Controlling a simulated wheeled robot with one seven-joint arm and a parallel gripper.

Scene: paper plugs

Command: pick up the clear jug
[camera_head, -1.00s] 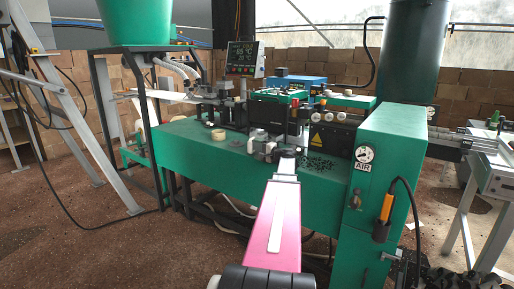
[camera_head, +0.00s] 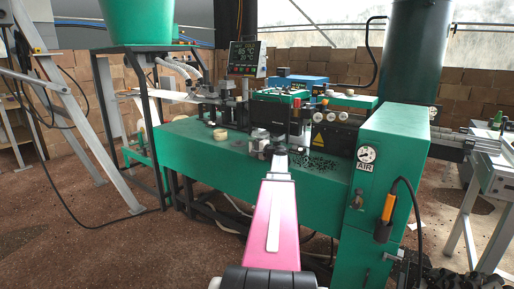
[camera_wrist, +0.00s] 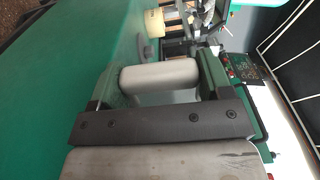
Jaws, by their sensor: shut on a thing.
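The clear jug (camera_wrist: 160,78) seems to be the pale, rounded, greyish thing between my two fingers in the wrist view. My gripper (camera_head: 277,152) reaches over the green machine's tabletop in the head view, at the end of my pink arm link. Its fingers are shut on the jug, one on each side. In the head view the jug is too small and too hidden behind my gripper to make out clearly. I cannot tell whether it still touches the tabletop.
The green tabletop (camera_head: 200,146) is bare to the left. A pale yellow roll (camera_head: 219,134) stands there and shows in the wrist view (camera_wrist: 153,22). Dark machinery (camera_head: 290,118) stands behind. A tall green cabinet (camera_head: 385,150) with an air gauge stands right. Dark bits lie beside my gripper.

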